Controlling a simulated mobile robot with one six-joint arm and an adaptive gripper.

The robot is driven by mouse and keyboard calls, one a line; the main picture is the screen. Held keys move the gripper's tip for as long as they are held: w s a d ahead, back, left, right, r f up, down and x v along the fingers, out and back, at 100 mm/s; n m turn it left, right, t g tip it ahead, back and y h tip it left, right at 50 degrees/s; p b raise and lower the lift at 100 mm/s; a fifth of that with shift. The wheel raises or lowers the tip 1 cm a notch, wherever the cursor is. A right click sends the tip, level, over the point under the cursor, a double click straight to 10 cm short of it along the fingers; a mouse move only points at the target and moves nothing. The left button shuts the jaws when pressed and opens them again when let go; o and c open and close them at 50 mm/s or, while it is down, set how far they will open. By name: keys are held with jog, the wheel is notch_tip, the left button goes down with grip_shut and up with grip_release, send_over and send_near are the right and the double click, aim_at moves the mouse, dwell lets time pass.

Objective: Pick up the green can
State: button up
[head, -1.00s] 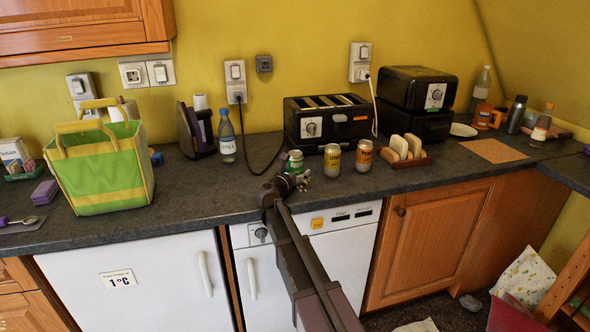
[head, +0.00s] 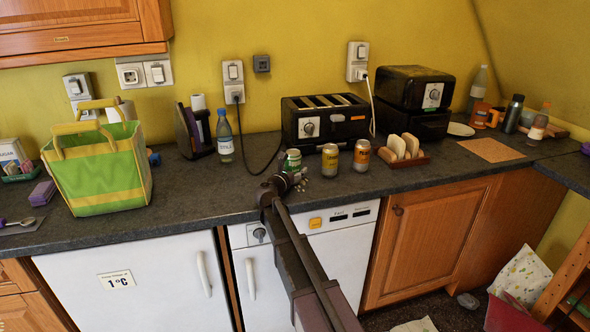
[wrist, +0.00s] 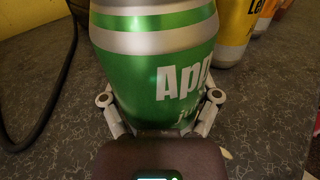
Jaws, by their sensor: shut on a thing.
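The green can (head: 292,160) with silver bands and white lettering stands upright at the counter's front, left of two other cans. It fills the middle of the wrist view (wrist: 150,65), where the lettering "App" shows. My gripper (head: 296,178) reaches it from the front. Its fingers (wrist: 160,112) lie on both sides of the can's lower part and are shut on it. The can's base is hidden behind my gripper, so I cannot tell whether it touches the counter.
A yellow can (head: 330,160) and an orange can (head: 361,156) stand close to the right. A black toaster (head: 325,122) is behind, a toast rack (head: 403,150) farther right. A water bottle (head: 225,137) and green bag (head: 98,178) are left. Counter (head: 190,190) between bag and gripper is clear.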

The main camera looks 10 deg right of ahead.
aim_at(296, 159)
jog(key=shift+r+p, duration=1.6)
jog(key=shift+r, duration=0.2)
jog(key=s+r+p, duration=0.1)
jog(key=s, duration=1.5)
jog(key=shift+a, duration=0.35)
